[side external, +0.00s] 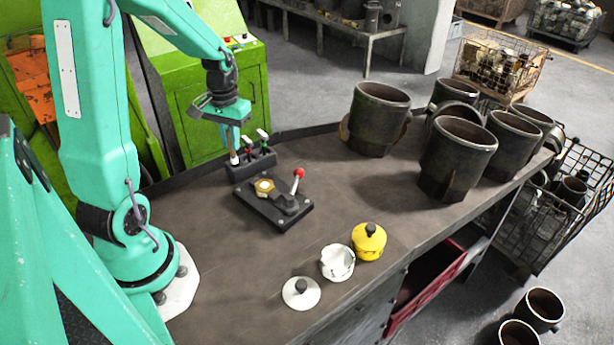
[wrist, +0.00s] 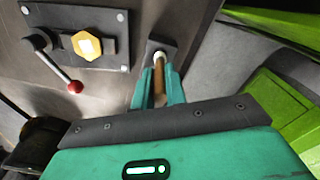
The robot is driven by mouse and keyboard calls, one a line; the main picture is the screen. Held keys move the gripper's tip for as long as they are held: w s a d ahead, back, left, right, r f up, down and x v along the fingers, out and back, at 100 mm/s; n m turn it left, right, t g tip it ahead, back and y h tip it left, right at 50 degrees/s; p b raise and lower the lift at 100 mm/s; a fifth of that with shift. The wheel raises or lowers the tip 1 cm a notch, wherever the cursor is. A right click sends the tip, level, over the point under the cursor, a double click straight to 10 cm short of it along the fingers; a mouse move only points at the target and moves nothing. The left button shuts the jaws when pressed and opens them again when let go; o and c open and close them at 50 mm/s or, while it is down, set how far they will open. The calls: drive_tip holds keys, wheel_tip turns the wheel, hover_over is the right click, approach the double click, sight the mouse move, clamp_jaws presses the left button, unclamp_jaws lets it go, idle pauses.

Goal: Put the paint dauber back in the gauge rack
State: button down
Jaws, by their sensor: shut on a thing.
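My gripper (side external: 232,140) points down over the left end of the gauge rack (side external: 238,173), a small dark block on the bench. It is shut on the paint dauber (side external: 234,157), whose pale end shows just below the fingers at the rack's left end. In the wrist view the fingers (wrist: 158,90) close around the dauber's brown handle (wrist: 159,75), with the dark rack (wrist: 157,46) right behind its pale tip. I cannot tell whether the tip is seated in the rack or just above it.
A black plate fixture (side external: 272,213) with a brass hex piece and a red-knobbed lever (side external: 298,178) sits just in front of the rack. A yellow pot (side external: 369,242), white pot (side external: 337,262) and white lid (side external: 301,293) lie nearer. Large dark cylinders (side external: 457,155) crowd the right.

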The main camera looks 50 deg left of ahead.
sight(234, 157)
drive_tip(key=shift+f, duration=1.55)
idle(1.1)
drive_tip(key=c, duration=1.3)
unclamp_jaws()
drive_tip(key=shift+c, duration=0.2)
drive_tip(key=shift+r, duration=0.15)
drive_tip(key=shift+r, duration=3.35)
drive_tip(key=shift+r, duration=0.1)
drive_tip(key=shift+r, duration=1.4)
